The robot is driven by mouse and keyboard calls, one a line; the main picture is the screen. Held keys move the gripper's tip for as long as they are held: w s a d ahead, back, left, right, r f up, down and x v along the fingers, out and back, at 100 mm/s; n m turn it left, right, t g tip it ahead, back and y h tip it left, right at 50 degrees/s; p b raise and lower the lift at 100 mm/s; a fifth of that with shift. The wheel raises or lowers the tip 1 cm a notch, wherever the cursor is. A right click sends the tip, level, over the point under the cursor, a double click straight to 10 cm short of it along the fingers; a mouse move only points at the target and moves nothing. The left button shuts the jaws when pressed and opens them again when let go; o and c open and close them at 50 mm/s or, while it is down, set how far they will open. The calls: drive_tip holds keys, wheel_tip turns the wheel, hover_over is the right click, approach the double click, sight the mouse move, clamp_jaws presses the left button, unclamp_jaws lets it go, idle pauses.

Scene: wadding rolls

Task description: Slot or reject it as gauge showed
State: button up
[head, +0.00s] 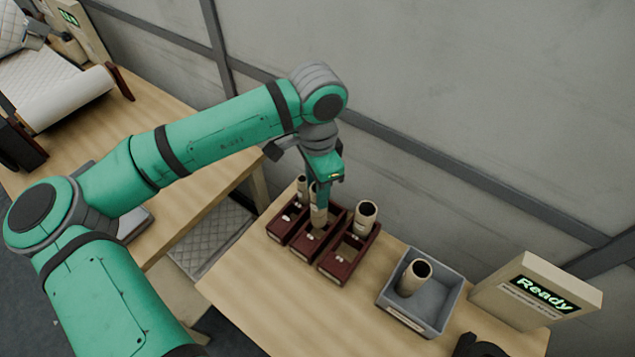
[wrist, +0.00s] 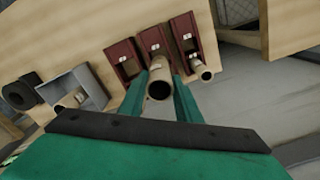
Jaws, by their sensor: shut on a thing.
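My gripper (head: 320,190) is shut on a tan wadding roll (head: 318,215), which it holds upright at the back of the middle dark red slot box (head: 308,250). The roll's open top end shows between the fingers in the wrist view (wrist: 160,83). I cannot tell how deep its lower end sits. The left slot box (head: 283,226) has a thin roll (head: 302,187) at its back. The right slot box (head: 340,268) has a wider roll (head: 365,219) at its back. A grey bin (head: 444,324) on the right holds another roll (head: 410,280), leaning.
A display box (head: 535,292) reading "Ready" stands right of the bin. A dark object (head: 480,346) lies at the table's front right. The wall runs close behind the table (head: 240,290). Another table at left carries a large white roll (head: 65,100).

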drive_tip(key=shift+f, duration=3.75)
drive_tip(key=o, duration=0.9)
drive_tip(key=shift+s, duration=0.1)
drive_tip(key=shift+r, duration=0.1)
wheel_tip(320, 180, up, 11)
drive_tip(key=shift+f, duration=0.2)
